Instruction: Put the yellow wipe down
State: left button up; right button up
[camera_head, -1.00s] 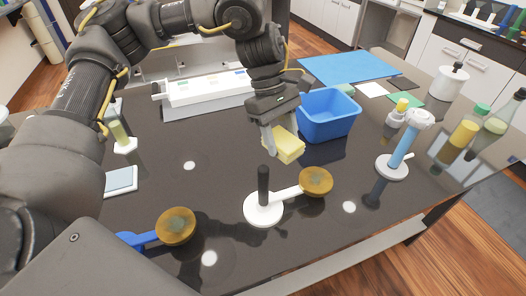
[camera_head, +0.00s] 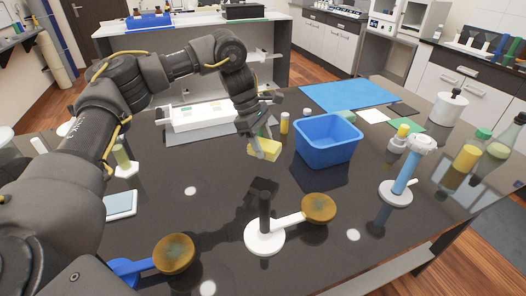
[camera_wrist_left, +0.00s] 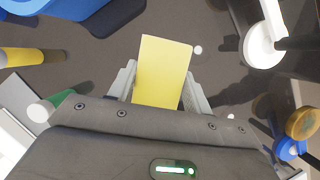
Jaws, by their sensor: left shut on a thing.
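The yellow wipe (camera_head: 264,150) is a small pale-yellow block held in my left gripper (camera_head: 257,146). In the left wrist view the yellow wipe (camera_wrist_left: 163,70) sits between the two fingers of the left gripper (camera_wrist_left: 160,88), which are shut on its sides. The wipe is above the dark table (camera_head: 225,215), left of the blue bin (camera_head: 326,141); the exact height is hard to tell. My right gripper is not in view.
A white stand with a black post (camera_head: 265,236) and brown-topped sample (camera_head: 319,208) is in front. Another brown disc on a blue handle (camera_head: 174,253) lies front left. A white tray (camera_head: 205,115) stands behind the gripper. A blue mat (camera_head: 343,95) lies at the back.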

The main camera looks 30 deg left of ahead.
aim_at(268, 164)
pick_arm(q)
jog(key=shift+w+a+f, duration=0.2)
jog(key=shift+w+f, duration=0.2)
jog(key=shift+f, duration=0.15)
jog(key=shift+w+a+f, duration=0.2)
jog(key=shift+w+f, duration=0.2)
jog(key=shift+f, duration=0.1)
jog(key=shift+w+a+f, duration=0.1)
jog(key=shift+w+f, duration=0.2)
jog(key=shift+f, duration=0.05)
jog(key=shift+w+a+f+p, duration=0.1)
jog(key=shift+f+p, duration=0.1)
jog(key=shift+p, duration=0.1)
notch_tip(268, 164, down, 3)
jog(key=shift+p, duration=0.65)
jog(key=shift+w+a+f, duration=0.1)
jog(key=shift+f, duration=0.05)
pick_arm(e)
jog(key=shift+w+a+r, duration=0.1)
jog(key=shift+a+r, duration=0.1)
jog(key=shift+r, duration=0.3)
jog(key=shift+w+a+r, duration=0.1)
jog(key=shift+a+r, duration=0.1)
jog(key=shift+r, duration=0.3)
pick_arm(q)
jog(key=shift+f, duration=0.1)
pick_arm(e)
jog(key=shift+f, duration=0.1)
pick_arm(q)
jog(key=o, duration=0.9)
